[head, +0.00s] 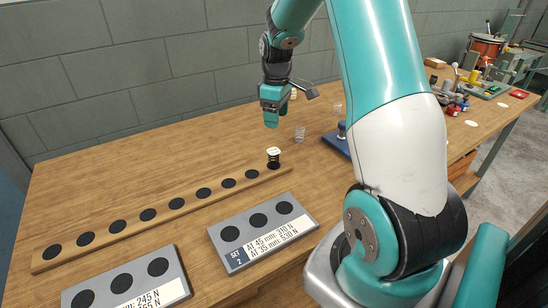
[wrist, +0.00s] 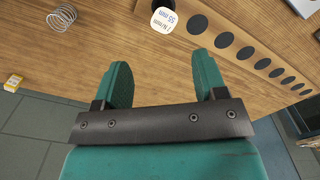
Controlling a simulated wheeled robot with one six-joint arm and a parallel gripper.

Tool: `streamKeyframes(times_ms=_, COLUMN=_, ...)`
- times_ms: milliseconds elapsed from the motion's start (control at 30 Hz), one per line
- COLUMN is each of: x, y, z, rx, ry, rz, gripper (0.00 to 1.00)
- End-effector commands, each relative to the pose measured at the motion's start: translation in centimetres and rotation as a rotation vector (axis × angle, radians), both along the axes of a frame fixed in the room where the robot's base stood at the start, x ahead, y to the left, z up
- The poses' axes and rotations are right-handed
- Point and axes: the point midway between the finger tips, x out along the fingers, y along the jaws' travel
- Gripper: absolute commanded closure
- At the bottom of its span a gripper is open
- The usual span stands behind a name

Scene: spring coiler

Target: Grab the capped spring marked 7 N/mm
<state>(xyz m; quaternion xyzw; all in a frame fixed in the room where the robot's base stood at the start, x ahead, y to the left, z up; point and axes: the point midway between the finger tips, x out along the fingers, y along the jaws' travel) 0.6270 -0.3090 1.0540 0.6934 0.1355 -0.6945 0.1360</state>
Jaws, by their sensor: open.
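A capped spring (head: 273,153) with a white top and dark body stands at the right end of the long wooden strip, over its last dark spot. In the wrist view its white cap (wrist: 163,19) is at the top edge, with "N/mm" and "55 mm" printed on it; the figure before "N/mm" is too small to read surely. My gripper (head: 271,122) is above and behind it in the head view. The wrist view shows my gripper (wrist: 160,65) with its two teal fingers apart and nothing between them. The cap lies beyond the fingertips, not touching them.
The wooden strip (head: 161,213) has several empty dark spots. A bare coil spring (head: 299,134) stands behind the capped one. Grey label plates (head: 245,248) lie in front. A blue-based device (head: 335,142) is to the right, partly behind my arm. A wall rises behind.

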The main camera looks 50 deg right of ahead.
Motion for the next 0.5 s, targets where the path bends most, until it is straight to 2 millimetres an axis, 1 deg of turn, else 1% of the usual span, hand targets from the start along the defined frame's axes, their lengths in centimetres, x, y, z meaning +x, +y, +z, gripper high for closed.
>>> streamKeyframes(times_ms=33, x=-0.1, y=0.1, z=-1.2, rx=0.003, ry=0.006, rz=0.000, gripper=0.35)
streamKeyframes(times_ms=100, x=-0.1, y=0.1, z=-2.8, rx=0.004, ry=0.006, rz=-0.001, gripper=0.35)
streamKeyframes(times_ms=300, x=-0.1, y=0.1, z=-7.0, rx=0.003, ry=0.003, rz=-0.001, gripper=0.35)
streamKeyframes(times_ms=400, x=0.0, y=0.1, z=-8.3, rx=0.002, ry=0.002, rz=-0.001, gripper=0.35)
streamKeyframes(times_ms=500, x=0.0, y=0.1, z=-9.0, rx=0.001, ry=-0.001, rz=-0.001, gripper=0.35)
